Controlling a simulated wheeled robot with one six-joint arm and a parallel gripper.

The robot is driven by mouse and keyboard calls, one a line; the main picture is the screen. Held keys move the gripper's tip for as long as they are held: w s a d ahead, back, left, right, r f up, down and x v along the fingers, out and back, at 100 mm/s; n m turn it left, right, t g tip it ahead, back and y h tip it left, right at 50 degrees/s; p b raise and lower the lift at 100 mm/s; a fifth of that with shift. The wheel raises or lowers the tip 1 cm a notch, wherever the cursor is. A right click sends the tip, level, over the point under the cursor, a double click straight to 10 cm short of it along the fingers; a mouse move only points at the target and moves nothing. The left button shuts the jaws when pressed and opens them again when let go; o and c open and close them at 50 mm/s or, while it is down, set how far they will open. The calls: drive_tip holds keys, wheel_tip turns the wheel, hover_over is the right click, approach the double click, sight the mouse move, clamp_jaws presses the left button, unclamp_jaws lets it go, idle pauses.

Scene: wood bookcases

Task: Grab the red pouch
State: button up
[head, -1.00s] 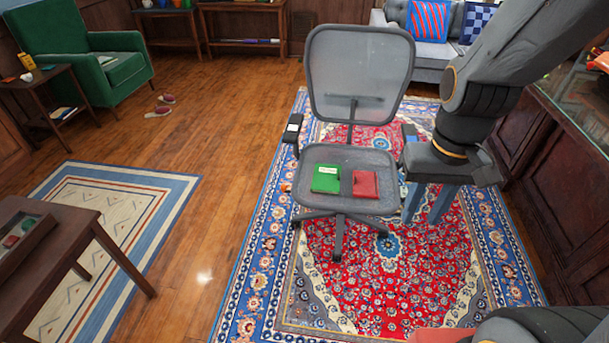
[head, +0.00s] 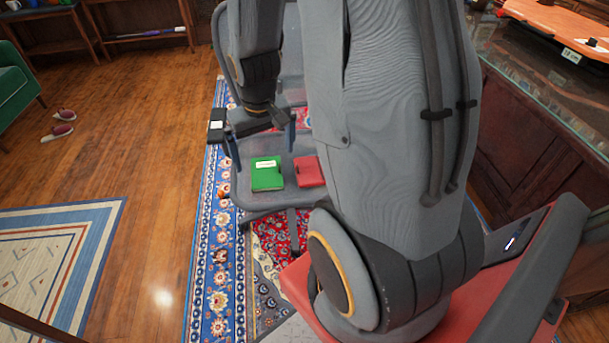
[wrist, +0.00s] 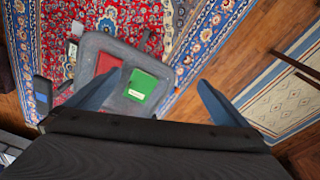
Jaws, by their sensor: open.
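The red pouch (head: 308,171) lies flat on the grey mesh seat of an office chair (head: 240,195). My arm hides part of its right side in the head view. My gripper (head: 263,150) is open and empty, above the seat and apart from both pouches. Its blue fingers point down, and in the wrist view the gripper (wrist: 160,98) spans the green pouch more than the red.
A glass-topped cabinet (head: 545,90) is on the right. A red patterned rug (wrist: 75,35) lies under the chair. Wood floor (head: 130,150) on the left is mostly clear.

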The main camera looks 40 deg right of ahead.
drive_tip(key=w+d+f+m+t+b, duration=0.15)
drive_tip(key=w+d+f+b, duration=0.35)
drive_tip(key=d+f, duration=0.75)
drive_tip(key=m+h+b, duration=0.2)
drive_tip(key=b, duration=0.1)
approach(312, 178)
drive_tip(key=s+f, duration=0.1)
drive_tip(key=shift+w+d+f+t, duration=0.15)
drive_tip(key=shift+f+t, duration=0.3)
drive_tip(key=shift+f, duration=0.8)
drive_tip(key=w+f, duration=0.1)
drive_tip(key=w+d+f, duration=0.1)
drive_tip(key=f, duration=0.1)
drive_tip(key=shift+w+d+f+b, duration=0.15)
drive_tip(key=shift+w+b, duration=0.1)
drive_tip(key=shift+b, duration=0.05)
drive_tip(key=shift+w+f, duration=0.15)
drive_tip(key=shift+f, duration=0.25)
drive_tip(key=c, duration=0.9)
